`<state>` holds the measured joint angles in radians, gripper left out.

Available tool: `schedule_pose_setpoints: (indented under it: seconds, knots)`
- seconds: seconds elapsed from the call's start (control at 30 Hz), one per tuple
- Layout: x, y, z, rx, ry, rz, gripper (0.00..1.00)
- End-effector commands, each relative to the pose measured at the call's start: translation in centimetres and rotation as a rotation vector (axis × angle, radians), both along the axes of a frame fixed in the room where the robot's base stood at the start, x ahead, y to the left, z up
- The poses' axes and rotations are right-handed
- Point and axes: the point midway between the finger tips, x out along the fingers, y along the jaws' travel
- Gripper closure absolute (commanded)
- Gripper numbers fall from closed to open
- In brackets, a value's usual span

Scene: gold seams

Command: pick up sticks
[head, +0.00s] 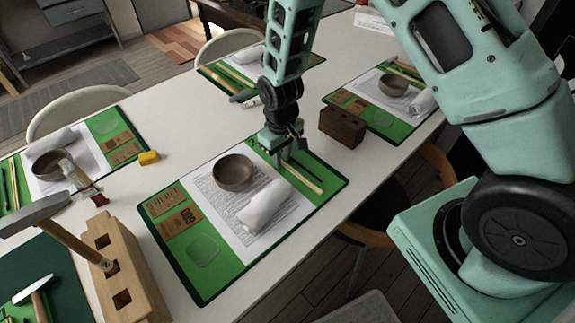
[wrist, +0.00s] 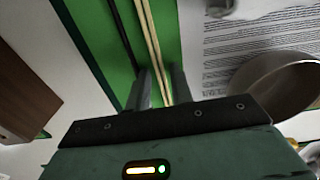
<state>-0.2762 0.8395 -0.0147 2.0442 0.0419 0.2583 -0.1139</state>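Two pale wooden sticks (head: 302,178) lie side by side on the green mat (head: 205,280) near its right end. They also show in the wrist view (wrist: 152,40). A dark stick (wrist: 122,30) lies alongside them, to their left in the wrist view. My gripper (head: 287,153) points down over the far end of the sticks. In the wrist view its open fingers (wrist: 162,82) stand on either side of the pale pair, with gaps between. I cannot tell how far the fingertips are above the mat.
A brown bowl (head: 233,172), a rolled white cloth (head: 264,205) and a printed sheet share this mat. A dark brown holed block (head: 342,126) stands close to the right of my gripper. A wooden block with a hammer (head: 125,265) is at the front left. Other place settings surround it.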

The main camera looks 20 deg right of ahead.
Motion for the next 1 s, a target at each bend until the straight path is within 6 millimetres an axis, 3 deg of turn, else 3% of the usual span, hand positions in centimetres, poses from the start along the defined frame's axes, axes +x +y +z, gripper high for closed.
schedule_pose_setpoints:
  seconds: [0.13,0.23,0.6,0.77,1.0]
  knots:
    - [0.0,0.0,0.0,0.000,-0.001,0.000,0.78]
    - [0.0,0.0,0.0,0.000,0.000,0.000,1.00]
    - [0.0,0.0,0.4,0.001,-0.002,0.001,1.00]
    - [0.1,0.0,2.5,0.001,-0.004,0.001,1.00]
    - [0.1,0.0,7.3,0.002,-0.006,0.001,1.00]
